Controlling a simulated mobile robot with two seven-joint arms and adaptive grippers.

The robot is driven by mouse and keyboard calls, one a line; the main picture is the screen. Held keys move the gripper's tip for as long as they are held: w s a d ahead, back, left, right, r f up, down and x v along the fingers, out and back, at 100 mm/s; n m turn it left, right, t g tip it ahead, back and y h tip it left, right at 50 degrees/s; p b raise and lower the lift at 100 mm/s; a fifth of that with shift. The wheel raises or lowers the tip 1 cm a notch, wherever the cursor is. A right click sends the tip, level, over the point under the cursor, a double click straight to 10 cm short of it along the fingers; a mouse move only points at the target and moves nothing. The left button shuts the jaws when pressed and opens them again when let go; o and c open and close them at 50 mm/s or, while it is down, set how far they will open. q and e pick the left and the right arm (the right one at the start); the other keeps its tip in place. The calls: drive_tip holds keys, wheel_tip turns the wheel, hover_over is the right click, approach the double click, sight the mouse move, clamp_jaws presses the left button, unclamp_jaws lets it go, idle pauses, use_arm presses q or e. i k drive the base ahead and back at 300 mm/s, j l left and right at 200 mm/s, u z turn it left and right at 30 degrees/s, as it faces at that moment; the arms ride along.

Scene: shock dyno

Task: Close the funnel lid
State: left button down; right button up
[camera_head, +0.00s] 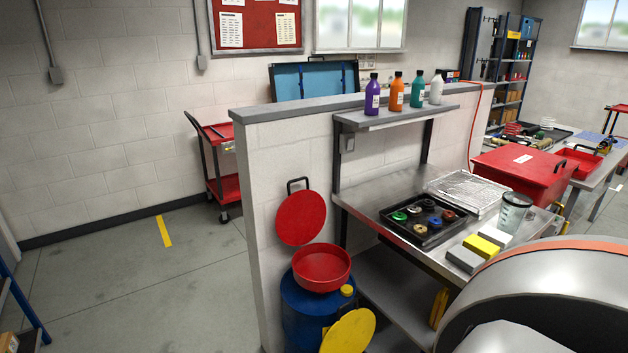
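The funnel (321,268) is a round red basin on top of a blue drum (302,308), low in the middle of the head view. Its round red lid (300,218) stands open, raised nearly upright at the funnel's back left, in front of the white block wall. A black handle (297,185) shows at the lid's top edge. The funnel's mouth is uncovered and its inside is visible. The hinge is too small to make out clearly. Neither of my grippers is in view.
A metal workbench (352,199) with a shelf of bottles and a black tray stands right of the drum. A yellow disc (349,332) is in front of the drum. The low wall (262,180) ends behind the lid. Open floor (150,290) lies to the left.

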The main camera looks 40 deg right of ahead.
sight(300, 218)
drive_tip(key=i+z, duration=0.15)
drive_tip(key=z, duration=0.35)
drive_tip(key=i+z, duration=0.1)
drive_tip(key=z, duration=0.4)
drive_tip(key=i+j+z, duration=0.1)
drive_tip(key=z, duration=0.4)
drive_tip(key=j, duration=0.1)
